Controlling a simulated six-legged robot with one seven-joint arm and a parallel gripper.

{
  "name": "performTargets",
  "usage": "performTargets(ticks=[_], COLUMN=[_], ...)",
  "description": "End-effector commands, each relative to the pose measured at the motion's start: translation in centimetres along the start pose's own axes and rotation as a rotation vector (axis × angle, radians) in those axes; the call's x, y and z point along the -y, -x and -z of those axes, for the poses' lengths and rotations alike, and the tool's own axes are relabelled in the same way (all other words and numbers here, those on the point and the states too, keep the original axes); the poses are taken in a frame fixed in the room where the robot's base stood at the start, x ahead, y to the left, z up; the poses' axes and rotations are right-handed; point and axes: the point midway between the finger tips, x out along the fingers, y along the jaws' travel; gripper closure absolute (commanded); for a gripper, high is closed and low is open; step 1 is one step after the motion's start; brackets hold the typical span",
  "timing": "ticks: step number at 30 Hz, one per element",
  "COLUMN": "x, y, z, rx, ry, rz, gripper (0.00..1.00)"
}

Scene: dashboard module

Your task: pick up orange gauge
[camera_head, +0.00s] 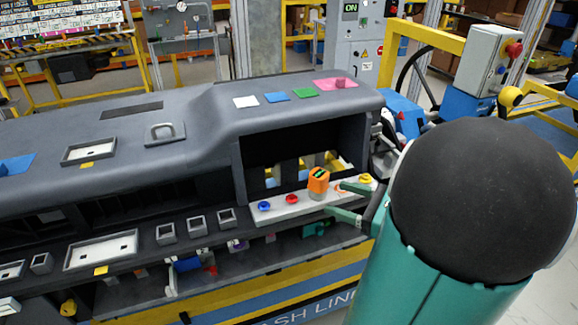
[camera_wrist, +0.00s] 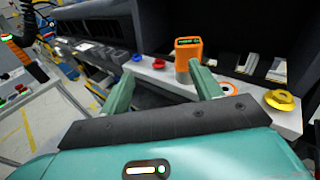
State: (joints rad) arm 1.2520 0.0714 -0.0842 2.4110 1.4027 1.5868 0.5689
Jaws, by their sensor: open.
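The orange gauge (camera_head: 318,181) has a dark display on top and a grey cylindrical base. It stands upright on a light grey ledge (camera_head: 292,208) at the front of the dashboard opening. It also shows in the wrist view (camera_wrist: 188,52), just beyond the fingertips. My gripper (camera_head: 345,200) is to the right of the gauge in the head view, with its two green fingers apart. In the wrist view my gripper (camera_wrist: 160,85) has nothing between its fingers, and the gauge's base is close to the right finger. I cannot tell whether they touch.
On the ledge are a blue knob (camera_head: 264,206), a red knob (camera_head: 292,199) and a yellow knob (camera_head: 365,179). An orange ring (camera_wrist: 231,88) lies right of the gauge. The dashboard body (camera_head: 290,130) overhangs the opening behind. A shelf with loose parts lies below.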

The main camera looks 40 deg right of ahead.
Motion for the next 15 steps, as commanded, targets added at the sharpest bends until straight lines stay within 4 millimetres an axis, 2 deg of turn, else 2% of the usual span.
performTargets(ticks=[1,3,6,11,15], x=[1.2,2.2,2.9,3.2,3.6], y=[1.4,2.6,3.1,1.1,-1.8], z=[0.3,0.3,0.4,0.1,-0.1], rx=[0.032,0.068,0.091,0.093,0.092], ry=[-0.038,-0.071,-0.091,-0.090,-0.090], rz=[0.059,0.112,0.145,0.144,0.141], gripper=[0.36,0.36,0.36,0.36,0.36])
